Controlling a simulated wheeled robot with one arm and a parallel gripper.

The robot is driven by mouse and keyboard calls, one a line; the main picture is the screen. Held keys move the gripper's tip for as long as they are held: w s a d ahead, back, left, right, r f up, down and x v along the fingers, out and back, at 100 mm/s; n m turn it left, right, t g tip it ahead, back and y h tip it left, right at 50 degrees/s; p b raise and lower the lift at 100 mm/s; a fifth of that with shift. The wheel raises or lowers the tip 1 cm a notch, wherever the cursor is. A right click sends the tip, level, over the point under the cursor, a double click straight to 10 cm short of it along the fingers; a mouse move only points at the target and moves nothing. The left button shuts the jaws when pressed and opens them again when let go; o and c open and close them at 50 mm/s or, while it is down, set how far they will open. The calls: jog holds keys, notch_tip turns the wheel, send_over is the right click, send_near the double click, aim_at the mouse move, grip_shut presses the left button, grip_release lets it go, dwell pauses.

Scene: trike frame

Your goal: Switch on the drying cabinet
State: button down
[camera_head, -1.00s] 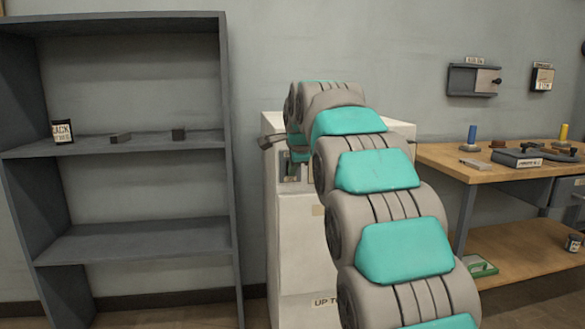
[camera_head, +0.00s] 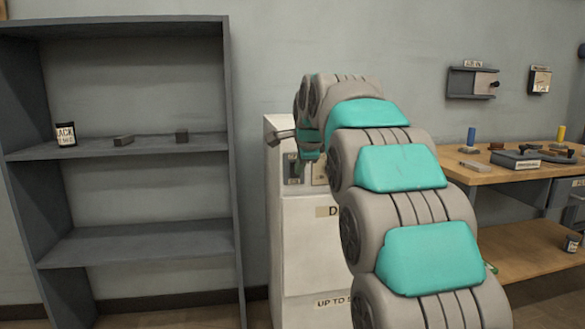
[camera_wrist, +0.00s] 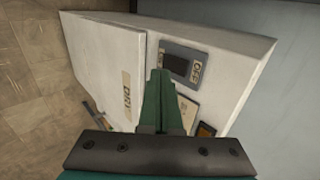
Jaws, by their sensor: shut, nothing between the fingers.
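The white drying cabinet (camera_head: 308,240) stands against the wall in the head view, partly hidden behind my arm. In the wrist view its white door (camera_wrist: 100,55) carries a label reading "DRY". A dark switch panel (camera_wrist: 187,65) on its front has a label that seems to read "OFF" at its right end. My gripper (camera_wrist: 158,75) is shut and empty, its green fingers pointing at the cabinet front just beside the switch panel. I cannot tell whether the fingertips touch it. In the head view my gripper (camera_head: 307,172) is small beside the panel.
A grey shelf unit (camera_head: 135,244) with a labelled black tin (camera_head: 66,134) and small dark blocks stands on the left. A wooden workbench (camera_head: 460,177) with tools stands on the right. A small orange-framed item (camera_wrist: 206,130) shows near the cabinet's lower right in the wrist view.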

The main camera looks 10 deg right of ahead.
jog(key=v, duration=1)
jog(key=shift+s+r, duration=0.2)
jog(key=shift+r, duration=0.05)
jog(key=shift+a, duration=0.15)
jog(key=f+b, duration=0.2)
jog(key=b, duration=0.3)
jog(key=shift+s+g, duration=0.15)
jog(key=shift+g, duration=0.15)
jog(key=shift+d, duration=0.2)
